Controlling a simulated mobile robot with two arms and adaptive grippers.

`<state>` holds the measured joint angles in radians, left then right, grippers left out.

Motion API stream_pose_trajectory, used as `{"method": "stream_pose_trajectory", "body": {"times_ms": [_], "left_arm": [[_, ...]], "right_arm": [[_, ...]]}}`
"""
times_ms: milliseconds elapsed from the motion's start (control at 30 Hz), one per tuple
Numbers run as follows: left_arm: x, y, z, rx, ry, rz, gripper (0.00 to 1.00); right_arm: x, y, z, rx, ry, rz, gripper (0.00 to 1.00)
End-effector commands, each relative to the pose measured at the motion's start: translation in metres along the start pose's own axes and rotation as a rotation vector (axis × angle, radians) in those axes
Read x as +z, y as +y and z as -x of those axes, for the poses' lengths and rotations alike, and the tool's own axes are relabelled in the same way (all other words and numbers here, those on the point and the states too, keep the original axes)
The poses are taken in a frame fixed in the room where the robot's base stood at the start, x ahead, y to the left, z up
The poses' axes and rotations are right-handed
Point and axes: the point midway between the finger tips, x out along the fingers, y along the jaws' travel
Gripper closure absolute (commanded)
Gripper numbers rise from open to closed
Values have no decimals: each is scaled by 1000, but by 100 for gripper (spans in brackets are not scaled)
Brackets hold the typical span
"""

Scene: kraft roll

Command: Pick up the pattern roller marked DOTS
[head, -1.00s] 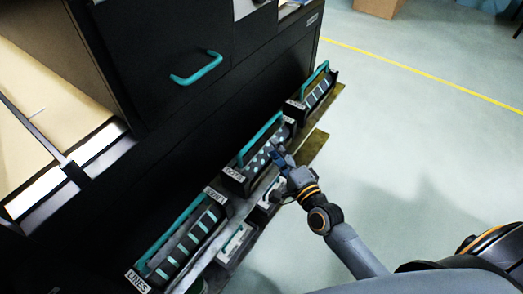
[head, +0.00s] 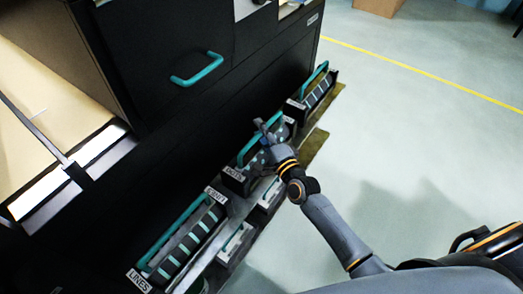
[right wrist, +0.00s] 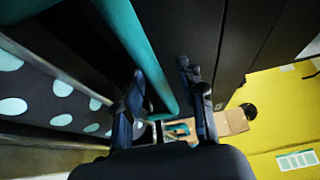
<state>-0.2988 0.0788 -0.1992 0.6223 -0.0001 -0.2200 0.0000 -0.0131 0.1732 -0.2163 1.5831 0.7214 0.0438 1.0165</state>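The DOTS pattern roller (head: 234,174) sits in the middle of the rack, a dark unit with a pale label at its near end and a teal bar handle (head: 246,153). My right gripper (head: 264,128) is at the far part of that handle and hides some of the roller. In the right wrist view, light dots on a dark roller (right wrist: 62,88) show at left. The teal handle (right wrist: 148,60) runs down between the two dark fingers (right wrist: 163,103), which stand apart with gaps beside the bar. My left gripper is not in view.
The LINES roller (head: 185,245) lies nearer at lower left, and another striped roller (head: 317,90) lies farther at upper right, both with teal handles. A lower shelf holds more units (head: 234,243). The black cabinet (head: 170,115) rises behind. The floor (head: 420,140) at right is open.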

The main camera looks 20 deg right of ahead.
Motion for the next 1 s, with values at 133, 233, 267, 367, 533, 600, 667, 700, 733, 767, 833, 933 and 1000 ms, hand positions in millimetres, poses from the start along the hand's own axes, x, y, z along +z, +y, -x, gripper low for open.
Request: {"method": "stream_pose_trajectory", "body": {"times_ms": [133, 233, 267, 367, 533, 600, 667, 700, 733, 767, 833, 933, 1000], "left_arm": [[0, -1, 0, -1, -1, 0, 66], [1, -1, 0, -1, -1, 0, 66], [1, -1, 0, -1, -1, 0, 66], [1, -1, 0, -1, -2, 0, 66], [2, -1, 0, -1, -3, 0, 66], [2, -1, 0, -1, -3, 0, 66], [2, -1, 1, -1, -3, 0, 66], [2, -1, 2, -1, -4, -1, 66], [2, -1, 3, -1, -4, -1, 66], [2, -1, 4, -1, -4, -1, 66], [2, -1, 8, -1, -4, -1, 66], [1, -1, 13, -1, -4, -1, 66], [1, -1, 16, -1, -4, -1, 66]], "right_arm": [[0, 0, 0, 0, 0, 0, 95], [0, 0, 0, 0, 0, 0, 100], [0, 0, 0, 0, 0, 0, 100], [0, 0, 0, 0, 0, 0, 100], [-1, -6, -1, -12, 2, 1, 100], [-1, -6, -1, -11, 2, 1, 100], [-1, -8, -1, -12, 2, 0, 100], [-1, -10, -1, -12, 2, -1, 100], [0, -13, -1, -12, 2, -1, 100], [-1, -17, -1, -13, 3, -1, 100], [-1, -27, -1, -15, 3, -1, 100], [-1, -46, -1, -17, 4, -4, 100], [-1, -59, -1, -16, 4, -3, 100]]}}
